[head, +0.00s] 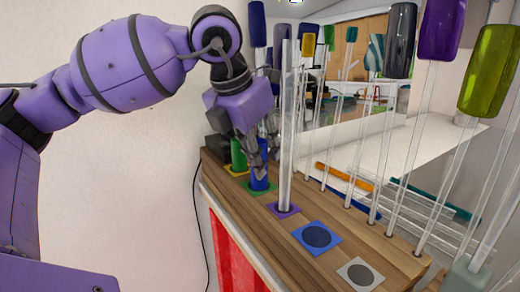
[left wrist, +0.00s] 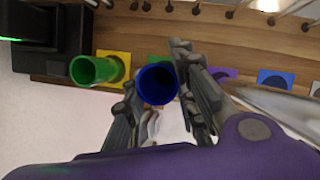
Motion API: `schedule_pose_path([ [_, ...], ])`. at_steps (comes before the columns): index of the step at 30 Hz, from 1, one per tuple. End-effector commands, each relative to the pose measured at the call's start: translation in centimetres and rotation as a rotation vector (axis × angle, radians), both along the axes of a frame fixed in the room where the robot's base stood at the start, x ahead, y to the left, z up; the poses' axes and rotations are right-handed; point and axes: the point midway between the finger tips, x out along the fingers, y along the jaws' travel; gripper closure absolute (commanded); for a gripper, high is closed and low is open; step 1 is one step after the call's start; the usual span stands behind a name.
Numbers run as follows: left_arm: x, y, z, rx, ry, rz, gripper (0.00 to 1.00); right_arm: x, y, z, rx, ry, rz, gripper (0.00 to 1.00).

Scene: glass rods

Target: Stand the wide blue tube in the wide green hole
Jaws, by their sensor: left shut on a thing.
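The wide blue tube (head: 260,178) is upright between the fingers of my left gripper (head: 257,160), which is shut on it. The tube's lower end is at the green-bordered square (head: 271,187) that marks the green hole on the wooden block. Whether its end is inside the hole or just above it, I cannot tell. The left wrist view looks down into the open top of the blue tube (left wrist: 157,85), with a finger of the left gripper (left wrist: 160,98) on each side. There the green square (left wrist: 158,60) is mostly hidden behind the tube. My right gripper is not in view.
A green tube (head: 238,153) stands at the yellow square, just left of the blue tube. A tall clear rod (head: 287,130) stands close right, at the purple square (head: 283,209). Blue (head: 317,237) and white (head: 360,274) squares are clear. Several capped glass rods line the right side.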

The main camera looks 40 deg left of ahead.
Motion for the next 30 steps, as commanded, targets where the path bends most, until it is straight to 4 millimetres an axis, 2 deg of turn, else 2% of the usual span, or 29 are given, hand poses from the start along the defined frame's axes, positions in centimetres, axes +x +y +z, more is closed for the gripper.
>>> schedule_pose_path([
  [30,0.02,0.02,-0.15,0.000,-0.002,0.000,1.00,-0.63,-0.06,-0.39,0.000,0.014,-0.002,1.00],
])
